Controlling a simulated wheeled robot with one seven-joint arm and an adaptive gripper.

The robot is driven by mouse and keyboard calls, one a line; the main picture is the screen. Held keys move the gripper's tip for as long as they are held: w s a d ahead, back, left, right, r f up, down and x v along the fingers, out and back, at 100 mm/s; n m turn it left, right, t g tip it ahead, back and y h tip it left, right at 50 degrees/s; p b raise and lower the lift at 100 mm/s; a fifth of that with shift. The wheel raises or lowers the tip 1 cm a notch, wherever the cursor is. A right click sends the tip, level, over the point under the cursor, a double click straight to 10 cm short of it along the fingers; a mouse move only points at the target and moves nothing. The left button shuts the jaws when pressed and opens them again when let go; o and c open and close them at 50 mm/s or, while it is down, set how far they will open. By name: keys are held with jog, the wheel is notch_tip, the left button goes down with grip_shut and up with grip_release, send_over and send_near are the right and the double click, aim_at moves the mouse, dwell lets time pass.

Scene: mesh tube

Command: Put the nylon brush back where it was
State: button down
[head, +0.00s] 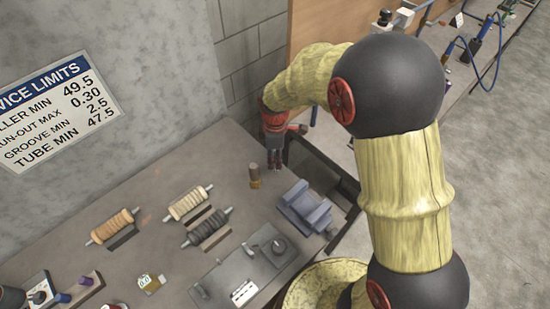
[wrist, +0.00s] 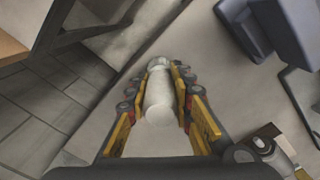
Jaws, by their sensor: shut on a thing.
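My gripper (head: 275,160) is at the far end of the bench, near its right edge and the wall. In the wrist view its fingers (wrist: 159,85) are closed on both sides of a pale, rounded, whitish piece (wrist: 158,100), which I take to be the nylon brush. It is gripped along its length, and its lower end is hard to make out. In the head view my gripper hides most of it. I cannot tell whether it touches the bench top.
A small brown-and-brass upright piece (head: 255,175) stands just left of my gripper. A blue-grey block fixture (head: 305,207) is in front. Several rollers, among them a dark one (head: 208,228), lie further left on the bench (head: 150,205). The bench edge drops off to the right.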

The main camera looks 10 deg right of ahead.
jog(key=shift+f, duration=0.15)
jog(key=c, duration=1.6)
grip_release()
jog(key=shift+o, duration=0.2)
notch_tip(320, 180, up, 11)
jog(key=shift+r+p, duration=0.1)
jog(key=shift+p, duration=1.15)
jog(key=shift+s+d+r, duration=0.1)
jog(key=shift+r, duration=0.7)
jog(key=s+d+r+m+t, duration=0.2)
jog(key=s+d+r+m, duration=0.3)
jog(key=s+r+m, duration=0.3)
jog(key=s+d+r+m+t, duration=0.3)
jog(key=s+d+r+m, duration=0.2)
jog(key=s, duration=0.9)
notch_tip(320, 180, up, 3)
jog(key=m, duration=0.3)
jog(key=shift+s+d+t, duration=0.15)
jog(key=shift+t, duration=0.15)
